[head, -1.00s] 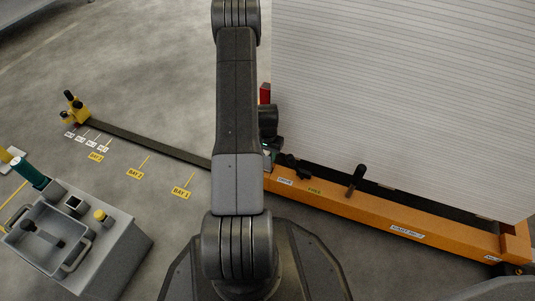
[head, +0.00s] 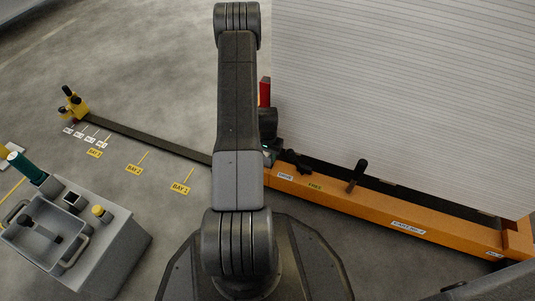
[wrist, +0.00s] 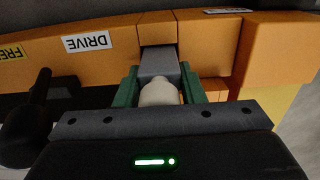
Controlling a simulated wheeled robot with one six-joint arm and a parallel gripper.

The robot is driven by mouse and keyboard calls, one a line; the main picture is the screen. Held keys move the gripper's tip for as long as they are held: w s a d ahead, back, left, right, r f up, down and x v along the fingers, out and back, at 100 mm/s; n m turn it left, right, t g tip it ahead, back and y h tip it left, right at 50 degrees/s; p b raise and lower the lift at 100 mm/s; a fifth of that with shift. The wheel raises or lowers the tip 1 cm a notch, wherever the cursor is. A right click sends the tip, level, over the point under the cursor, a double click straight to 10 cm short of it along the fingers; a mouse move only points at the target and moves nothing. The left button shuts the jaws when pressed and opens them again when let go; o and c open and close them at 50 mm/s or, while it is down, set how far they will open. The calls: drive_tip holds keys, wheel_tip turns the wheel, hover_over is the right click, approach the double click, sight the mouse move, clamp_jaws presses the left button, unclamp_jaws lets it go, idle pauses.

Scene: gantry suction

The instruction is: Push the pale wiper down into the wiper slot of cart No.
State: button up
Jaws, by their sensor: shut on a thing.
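My gripper (wrist: 160,92) is shut on the pale wiper (wrist: 160,95), between two green fingers in the wrist view. A grey block (wrist: 157,64) shows just beyond the pale part, in line with a gap in the orange cart beam. This gap looks like the wiper slot; I cannot tell how deep anything sits in it. In the head view the orange cart (head: 340,202) runs from my arm to the lower right and carries a number label (head: 408,227), too small to read surely. My arm hides the wiper there, and only part of the gripper end (head: 270,150) shows.
The cart has DRIVE (wrist: 88,43) and FREE labels and a black lever (head: 357,175) near them. A large white ribbed stack or panel (head: 400,90) rises behind it. A dark floor rail (head: 150,137) runs to a yellow stop (head: 73,102). A grey caddy (head: 100,235) stands lower left.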

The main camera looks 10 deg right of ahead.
drive_tip(key=shift+f, duration=1.35)
drive_tip(key=o, duration=1.1)
wheel_tip(320, 180, up, 14)
drive_tip(key=p, duration=0.5)
drive_tip(key=shift+f, duration=0.15)
wheel_tip(320, 180, down, 14)
drive_tip(key=b, duration=0.5)
drive_tip(key=shift+r, duration=0.7)
